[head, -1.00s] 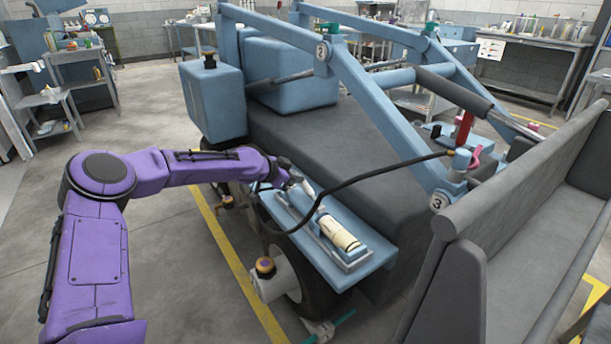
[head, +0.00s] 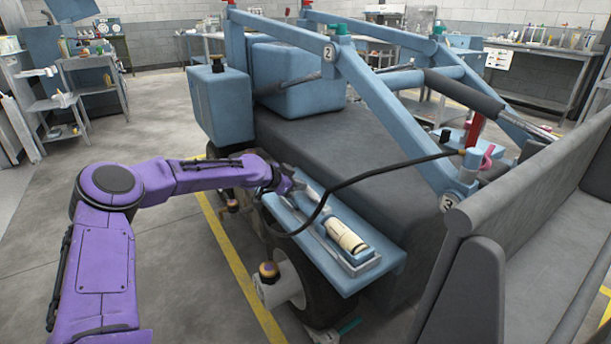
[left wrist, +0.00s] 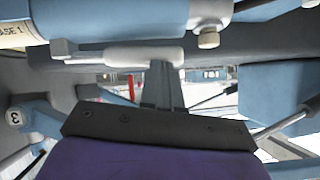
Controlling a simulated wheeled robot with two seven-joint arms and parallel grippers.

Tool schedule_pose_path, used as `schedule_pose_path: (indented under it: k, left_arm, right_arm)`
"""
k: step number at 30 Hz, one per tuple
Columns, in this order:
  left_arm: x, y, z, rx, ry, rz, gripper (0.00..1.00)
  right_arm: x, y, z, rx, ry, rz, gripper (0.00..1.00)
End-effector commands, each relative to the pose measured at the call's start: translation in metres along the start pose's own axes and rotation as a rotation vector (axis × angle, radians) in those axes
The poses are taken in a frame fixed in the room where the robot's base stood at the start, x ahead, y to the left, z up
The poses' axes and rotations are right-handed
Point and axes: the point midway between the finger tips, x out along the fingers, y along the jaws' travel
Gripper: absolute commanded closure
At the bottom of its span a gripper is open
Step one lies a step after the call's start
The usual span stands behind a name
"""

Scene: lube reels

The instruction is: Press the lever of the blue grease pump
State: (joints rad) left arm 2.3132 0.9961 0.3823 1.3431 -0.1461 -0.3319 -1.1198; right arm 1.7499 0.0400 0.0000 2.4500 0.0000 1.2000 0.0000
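The grease pump (head: 346,237) lies along the blue side shelf of the machine, with its cream labelled cylinder towards the front. In the left wrist view its blue body (left wrist: 110,16) and part of a cream label (left wrist: 18,36) cross the top. A pale lever-like bar (left wrist: 145,54) runs beside the body. My right gripper is not in view.
A black hose (head: 345,184) arches over the shelf (head: 342,284). A wheel (head: 310,293) sits below. A grey padded bench (head: 540,220) fills the right side. Blue frame bars (head: 385,110) rise behind.

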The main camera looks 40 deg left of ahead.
Motion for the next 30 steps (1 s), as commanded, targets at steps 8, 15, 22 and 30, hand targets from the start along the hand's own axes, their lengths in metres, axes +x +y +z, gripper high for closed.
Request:
schedule_pose_path:
  k: [8,15,22,30]
  left_arm:
    - [-0.011,-0.003,-0.018,0.004,0.001,0.002,1.00]
    - [-0.055,-0.007,-0.042,0.005,0.010,0.008,1.00]
    - [-0.098,-0.009,-0.042,0.009,0.010,0.012,1.00]
    - [-0.118,-0.011,-0.036,0.008,0.005,0.012,1.00]
  right_arm:
    - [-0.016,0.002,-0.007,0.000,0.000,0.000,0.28]
    - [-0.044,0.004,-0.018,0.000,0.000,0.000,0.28]
    - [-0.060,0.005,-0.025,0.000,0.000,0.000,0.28]
    - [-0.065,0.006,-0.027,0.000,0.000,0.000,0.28]
